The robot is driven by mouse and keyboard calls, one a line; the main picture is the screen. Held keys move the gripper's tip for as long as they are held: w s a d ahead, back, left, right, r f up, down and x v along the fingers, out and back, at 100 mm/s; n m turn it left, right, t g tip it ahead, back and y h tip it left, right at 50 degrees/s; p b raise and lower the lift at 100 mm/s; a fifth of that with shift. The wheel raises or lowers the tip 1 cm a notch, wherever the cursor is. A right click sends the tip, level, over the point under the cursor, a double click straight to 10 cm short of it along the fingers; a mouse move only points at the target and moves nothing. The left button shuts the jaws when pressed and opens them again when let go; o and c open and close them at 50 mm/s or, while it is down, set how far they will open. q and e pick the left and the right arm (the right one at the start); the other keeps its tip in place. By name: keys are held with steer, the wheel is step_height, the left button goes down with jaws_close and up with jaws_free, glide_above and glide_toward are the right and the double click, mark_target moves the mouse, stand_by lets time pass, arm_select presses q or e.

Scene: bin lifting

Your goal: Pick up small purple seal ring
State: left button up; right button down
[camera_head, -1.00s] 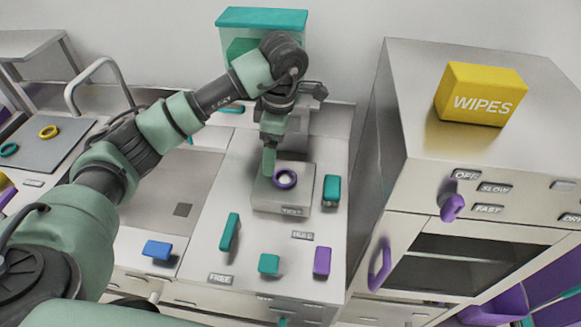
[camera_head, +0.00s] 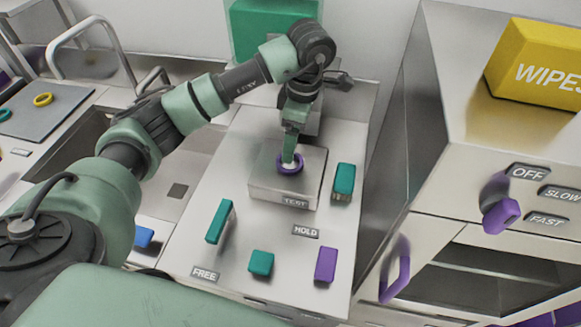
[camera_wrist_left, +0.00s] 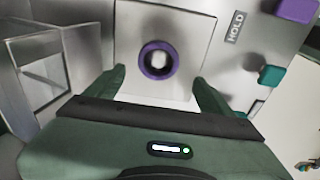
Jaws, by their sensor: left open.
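A small purple ring (camera_head: 290,164) lies on top of the metal block labelled TEST (camera_head: 263,184), around a pale round centre. In the left wrist view the same ring (camera_wrist_left: 158,75) sits ahead of my fingers, near the middle of the block's top (camera_wrist_left: 190,28). My left gripper (camera_head: 290,160) is just above the ring in the head view, its finger overlapping the ring's far side. In the left wrist view my left gripper (camera_wrist_left: 158,82) is open, one finger on each side of the ring. No grip on it shows. My right gripper is not in view.
Teal blocks (camera_head: 219,222) (camera_head: 261,263) (camera_head: 344,180) and a purple block (camera_head: 325,264) stand around the TEST block. A metal cabinet with a yellow WIPES box (camera_head: 540,68) rises at right.

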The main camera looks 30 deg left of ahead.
mark_target(283, 171)
arm_select(q)
steer(key=f+p, duration=0.1)
steer(key=f, duration=0.1)
steer(key=f+p, duration=0.1)
steer(key=f, duration=0.1)
steer(key=f+p, duration=0.1)
steer(key=f, duration=0.1)
steer(key=shift+a+p, duration=0.3)
steer(key=shift+a, duration=0.05)
steer(key=shift+f, duration=0.6)
steer(key=shift+a, duration=0.1)
steer(key=c, duration=1.4)
